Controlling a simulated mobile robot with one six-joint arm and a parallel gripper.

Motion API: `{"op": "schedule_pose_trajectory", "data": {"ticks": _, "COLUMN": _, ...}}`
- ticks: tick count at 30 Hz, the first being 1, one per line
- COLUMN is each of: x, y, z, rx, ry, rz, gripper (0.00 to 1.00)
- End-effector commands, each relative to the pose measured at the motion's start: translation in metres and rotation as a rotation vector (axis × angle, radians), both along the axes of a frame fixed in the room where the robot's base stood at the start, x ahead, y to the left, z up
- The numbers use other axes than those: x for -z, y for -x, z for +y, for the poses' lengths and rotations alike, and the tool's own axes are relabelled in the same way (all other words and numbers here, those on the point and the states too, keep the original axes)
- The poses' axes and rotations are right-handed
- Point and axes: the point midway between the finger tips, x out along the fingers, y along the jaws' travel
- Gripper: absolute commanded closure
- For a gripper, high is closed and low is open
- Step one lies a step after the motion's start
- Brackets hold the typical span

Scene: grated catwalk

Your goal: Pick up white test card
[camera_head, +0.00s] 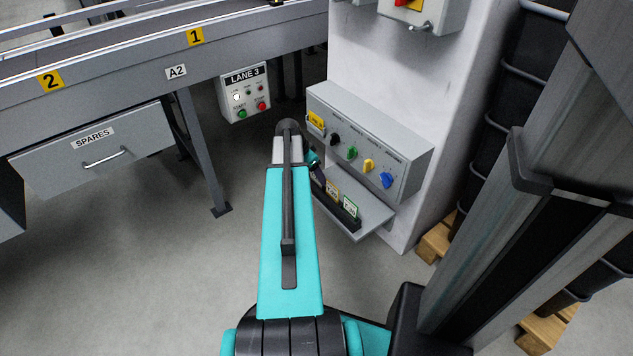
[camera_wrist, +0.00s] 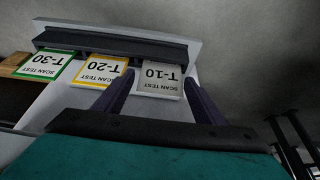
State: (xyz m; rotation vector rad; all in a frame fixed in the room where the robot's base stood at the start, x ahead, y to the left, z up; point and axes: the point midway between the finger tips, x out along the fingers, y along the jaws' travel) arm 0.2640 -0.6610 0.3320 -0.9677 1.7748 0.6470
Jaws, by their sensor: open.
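The white test card (camera_wrist: 160,78), marked T-10 SCAN TEST, appears in the wrist view against the dark holder (camera_wrist: 110,42), at the end of a row of cards. My gripper (camera_wrist: 158,82) is open, with one dark finger on each side of the white card in that view. Whether the fingers touch it I cannot tell. In the head view my teal arm reaches to the grey shelf (camera_head: 374,221) under the control box, and the white card is hidden behind the arm.
A yellow-edged T-20 card (camera_wrist: 98,70) and a green-edged T-30 card (camera_wrist: 45,65) stand beside the white one. The control box (camera_head: 368,143) with coloured knobs overhangs the shelf. A conveyor frame (camera_head: 120,85) and LANE 3 panel (camera_head: 244,92) are at left.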

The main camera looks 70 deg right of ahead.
Motion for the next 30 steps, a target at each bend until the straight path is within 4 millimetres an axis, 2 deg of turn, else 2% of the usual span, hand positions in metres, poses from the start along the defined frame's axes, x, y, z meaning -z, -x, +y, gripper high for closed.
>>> {"op": "schedule_pose_trajectory", "data": {"ticks": 3, "x": 0.016, "y": 0.002, "z": -0.005, "rx": 0.0, "ry": -0.001, "rz": 0.0, "gripper": 0.36}}
{"op": "schedule_pose_trajectory", "data": {"ticks": 7, "x": 0.025, "y": 0.005, "z": -0.009, "rx": 0.0, "ry": 0.0, "rz": 0.0, "gripper": 0.36}}
{"op": "schedule_pose_trajectory", "data": {"ticks": 26, "x": 0.026, "y": 0.005, "z": -0.009, "rx": 0.0, "ry": 0.0, "rz": 0.0, "gripper": 0.36}}
{"op": "schedule_pose_trajectory", "data": {"ticks": 30, "x": 0.026, "y": 0.005, "z": -0.009, "rx": 0.0, "ry": 0.0, "rz": 0.0, "gripper": 0.6}}
